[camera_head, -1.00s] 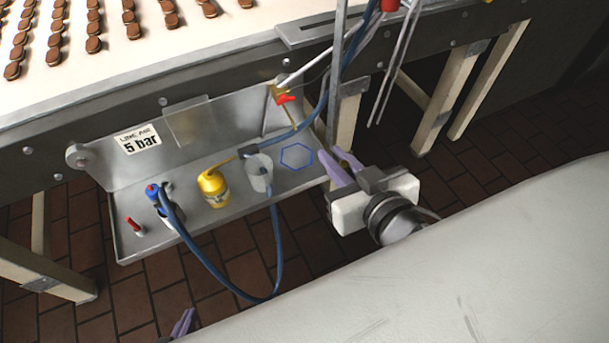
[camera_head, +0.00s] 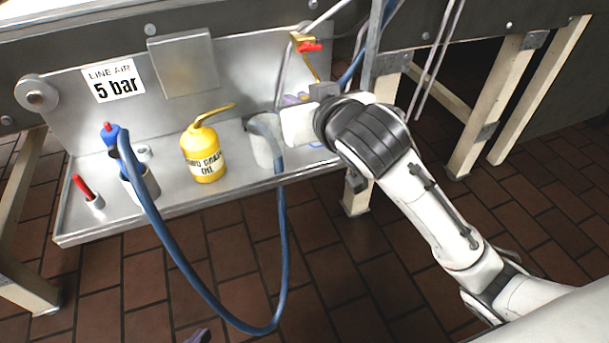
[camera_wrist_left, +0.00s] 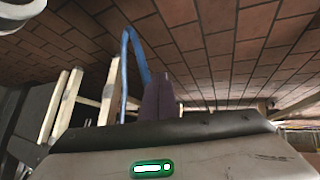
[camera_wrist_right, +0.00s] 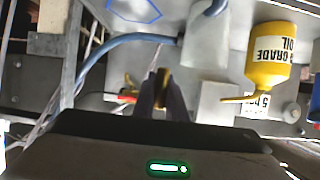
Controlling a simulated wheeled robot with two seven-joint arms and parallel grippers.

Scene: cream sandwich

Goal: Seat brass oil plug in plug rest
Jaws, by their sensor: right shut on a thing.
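My right gripper (camera_head: 297,99) reaches over the right part of the steel tray, its fingertips partly hidden behind its own wrist. In the right wrist view its fingers (camera_wrist_right: 163,95) are shut on a small brass-coloured piece (camera_wrist_right: 164,76), seemingly the brass oil plug, mostly hidden between them. A small grey ring-shaped holder (camera_head: 144,152) stands on the tray behind the blue-topped tool; I cannot tell if it is the plug rest. My left gripper (camera_head: 200,337) shows only a tip at the bottom edge; its fingers (camera_wrist_left: 160,95) look shut and empty in the left wrist view.
The tray (camera_head: 215,203) bears a yellow oil can (camera_head: 203,155), a grey cup (camera_head: 262,152) with the blue hose (camera_head: 283,235) at it, a blue-topped tool (camera_head: 116,136) and a red-handled item (camera_head: 82,186). A brass valve with red lever (camera_head: 310,47) hangs near my right gripper.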

